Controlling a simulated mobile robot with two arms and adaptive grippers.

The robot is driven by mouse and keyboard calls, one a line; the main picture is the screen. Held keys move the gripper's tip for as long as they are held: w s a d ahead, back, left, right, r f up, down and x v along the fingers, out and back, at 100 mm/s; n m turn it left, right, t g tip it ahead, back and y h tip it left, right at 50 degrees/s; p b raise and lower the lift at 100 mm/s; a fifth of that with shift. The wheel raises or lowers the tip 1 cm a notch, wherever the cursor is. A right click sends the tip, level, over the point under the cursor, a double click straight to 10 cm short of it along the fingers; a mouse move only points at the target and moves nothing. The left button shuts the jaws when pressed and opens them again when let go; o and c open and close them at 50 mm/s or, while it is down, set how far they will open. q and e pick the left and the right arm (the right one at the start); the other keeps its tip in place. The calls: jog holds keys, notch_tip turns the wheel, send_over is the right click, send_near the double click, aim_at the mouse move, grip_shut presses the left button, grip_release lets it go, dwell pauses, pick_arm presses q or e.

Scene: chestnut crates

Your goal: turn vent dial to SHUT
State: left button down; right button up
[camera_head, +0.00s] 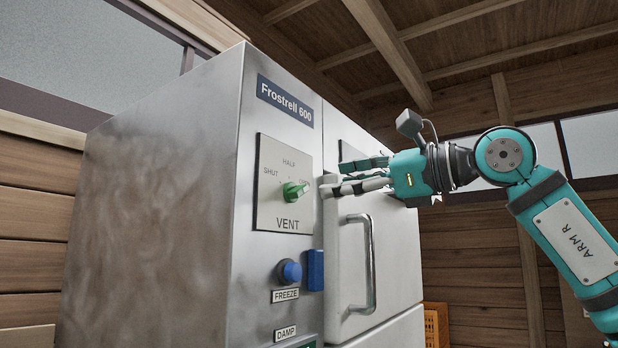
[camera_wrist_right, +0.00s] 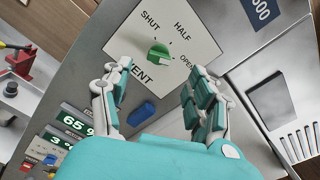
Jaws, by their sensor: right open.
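The green vent dial (camera_head: 294,190) sits on a pale plate (camera_head: 274,214) marked SHUT, HALF and VENT, on the front of the steel Frostrell 600 cabinet (camera_head: 160,190). The dial also shows in the right wrist view (camera_wrist_right: 159,53), where OPEN is readable at its right. I cannot tell surely which mark it points to. My right gripper (camera_head: 332,178) is open, right of the dial and in front of the cabinet door. In the right wrist view its fingers (camera_wrist_right: 157,76) are spread, with the dial beyond the gap, apart from them. My left gripper is not in view.
Below the plate are a blue FREEZE knob (camera_head: 289,271) and a blue block (camera_head: 315,270). A door handle (camera_head: 362,262) projects below my right gripper. Displays (camera_wrist_right: 72,122) show at lower left in the wrist view. An orange crate (camera_head: 436,322) stands behind the cabinet.

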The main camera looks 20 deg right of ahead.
aim_at(302, 188)
jog(key=p+x, duration=0.2)
jog(key=x, duration=0.4)
jog(key=shift+w+a, duration=0.25)
jog(key=shift+w, duration=0.1)
jog(key=c, duration=1.2)
jog(key=shift+o, duration=0.2)
